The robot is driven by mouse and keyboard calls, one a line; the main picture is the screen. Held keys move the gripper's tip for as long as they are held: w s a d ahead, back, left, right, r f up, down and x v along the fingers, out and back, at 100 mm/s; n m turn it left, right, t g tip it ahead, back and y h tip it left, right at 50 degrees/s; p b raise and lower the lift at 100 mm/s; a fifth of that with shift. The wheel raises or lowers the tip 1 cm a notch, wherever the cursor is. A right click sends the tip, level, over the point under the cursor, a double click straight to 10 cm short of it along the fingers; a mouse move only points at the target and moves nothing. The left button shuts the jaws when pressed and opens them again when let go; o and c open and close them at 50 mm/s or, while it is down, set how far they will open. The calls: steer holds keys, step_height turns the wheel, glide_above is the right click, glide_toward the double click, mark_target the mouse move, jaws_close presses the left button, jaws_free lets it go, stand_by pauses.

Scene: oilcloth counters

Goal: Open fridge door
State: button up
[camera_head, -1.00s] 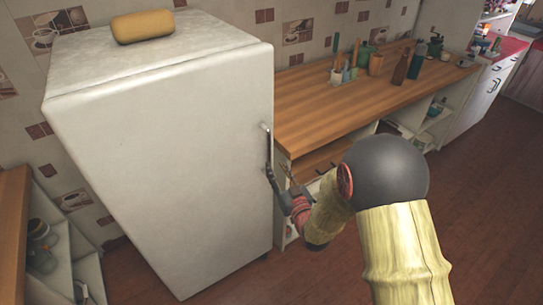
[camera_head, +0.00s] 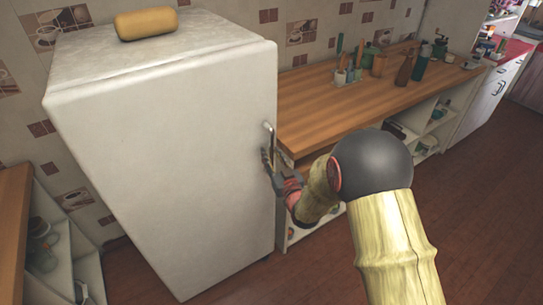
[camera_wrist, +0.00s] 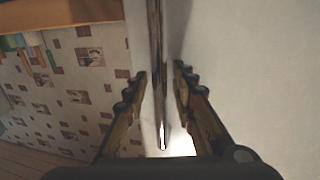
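The white fridge (camera_head: 165,165) stands at the left in the head view, its door shut. Its slim metal handle (camera_head: 269,140) is upright at the right edge of the door. My gripper (camera_head: 268,160) is at the lower part of the handle. In the wrist view the handle (camera_wrist: 157,60) runs upright between the two fingers of my gripper (camera_wrist: 160,88). The fingers are apart, with a gap on each side of the handle. The white door surface (camera_wrist: 250,60) fills the right of the wrist view.
A wooden counter (camera_head: 330,108) with jars, bottles and utensils runs right of the fridge, with open shelves below. A yellow rounded object (camera_head: 146,23) lies on top of the fridge. Another shelf unit (camera_head: 60,255) stands at the left. The brown floor (camera_head: 470,220) at the right is clear.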

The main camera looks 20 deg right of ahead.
jaws_close()
stand_by(0.7)
